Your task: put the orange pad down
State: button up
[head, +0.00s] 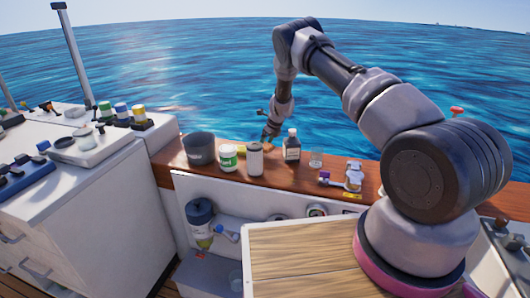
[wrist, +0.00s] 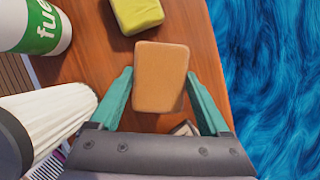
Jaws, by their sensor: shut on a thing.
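The orange pad (wrist: 160,78) shows in the wrist view as a rounded block between the two teal fingers of my gripper (wrist: 161,100). My gripper is shut on it. The pad is over the wooden ledge (wrist: 95,65); I cannot tell whether it touches the wood. In the head view my gripper (head: 271,132) is at the back edge of the ledge, behind the bottles, and the pad is small and hard to make out there.
A yellow-green pad (wrist: 137,13) lies just beyond. A white-green fuel tub (head: 228,157), a ribbed white canister (head: 255,159), a dark bottle (head: 292,147) and a grey pot (head: 199,148) stand close on the ledge. Open water lies past its back edge.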

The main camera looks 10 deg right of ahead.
jog(key=shift+f, duration=1.75)
jog(key=shift+f, duration=0.1)
jog(key=o, duration=1.4)
jog(key=shift+o, duration=0.2)
